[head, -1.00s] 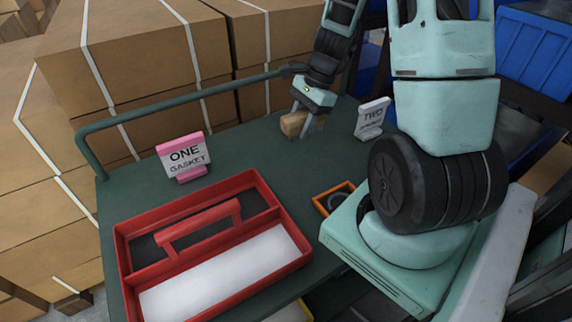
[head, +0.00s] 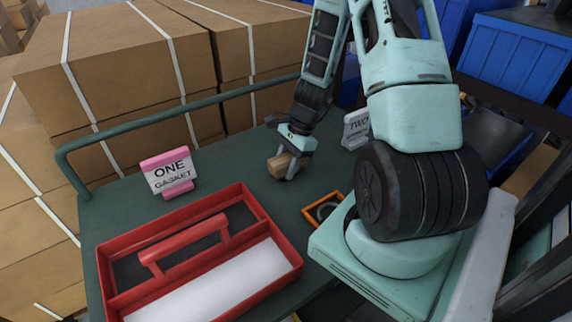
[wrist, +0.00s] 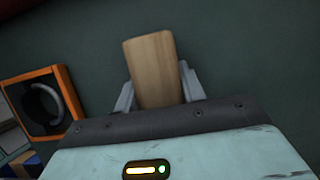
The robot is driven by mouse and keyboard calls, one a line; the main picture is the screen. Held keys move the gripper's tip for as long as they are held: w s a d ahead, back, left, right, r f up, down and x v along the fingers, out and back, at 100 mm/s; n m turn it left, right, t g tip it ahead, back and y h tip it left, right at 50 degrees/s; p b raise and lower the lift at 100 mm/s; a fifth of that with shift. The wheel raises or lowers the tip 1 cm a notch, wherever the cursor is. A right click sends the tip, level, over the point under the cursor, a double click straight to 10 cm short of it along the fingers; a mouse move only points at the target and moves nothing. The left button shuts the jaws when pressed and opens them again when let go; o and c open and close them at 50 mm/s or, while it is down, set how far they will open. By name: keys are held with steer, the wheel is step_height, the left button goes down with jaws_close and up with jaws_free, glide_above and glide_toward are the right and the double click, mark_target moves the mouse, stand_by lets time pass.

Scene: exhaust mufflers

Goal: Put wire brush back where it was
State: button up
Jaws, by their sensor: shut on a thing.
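The wire brush shows as a wooden block (head: 283,165) in the head view; its bristles are not visible. My gripper (head: 290,171) is shut on it over the green cart top, behind the orange tray. In the wrist view the wooden brush (wrist: 153,68) sits between the two grey fingers of my gripper (wrist: 158,92), sticking out past them. I cannot tell whether the brush touches the cart top.
A red toolbox (head: 270,204) with a handle and white-lined compartment stands front left. A pink "ONE GASKET" sign (head: 168,174) and a grey "TWO" sign (head: 356,128) stand on the cart top (head: 120,205). An orange tray (head: 309,213) holds a dark ring. Cardboard boxes (head: 120,75) are behind the rail.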

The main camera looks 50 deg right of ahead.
steer(key=shift+f, duration=0.15)
steer(key=o, duration=1.1)
steer(key=shift+s, duration=0.1)
